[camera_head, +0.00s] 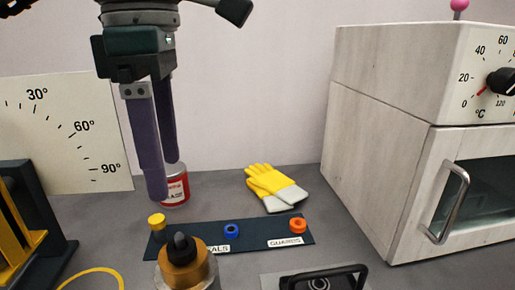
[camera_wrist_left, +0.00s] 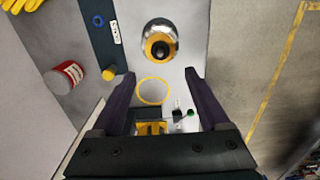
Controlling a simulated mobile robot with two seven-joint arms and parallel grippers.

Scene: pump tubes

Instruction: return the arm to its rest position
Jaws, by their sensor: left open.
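My left gripper (camera_head: 163,181) hangs at the left of the head view with its purple fingers pointing down. It is open and nothing is between the fingers. In the head view its fingers overlap the red-and-white can (camera_head: 176,187), which stands on the bench. In the left wrist view the gripper (camera_wrist_left: 160,76) has a yellow ring (camera_wrist_left: 153,91) in sight between its fingers, lying lower on the bench. My right gripper is not in view.
A dark mat (camera_head: 265,237) holds a yellow cap (camera_head: 157,222), a blue ring (camera_head: 232,229) and an orange ring (camera_head: 298,225). An amber-topped jar (camera_head: 187,262) stands in front. Yellow gloves (camera_head: 271,185) lie behind. A white oven (camera_head: 385,160) fills the right; an angle board (camera_head: 75,130) stands left.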

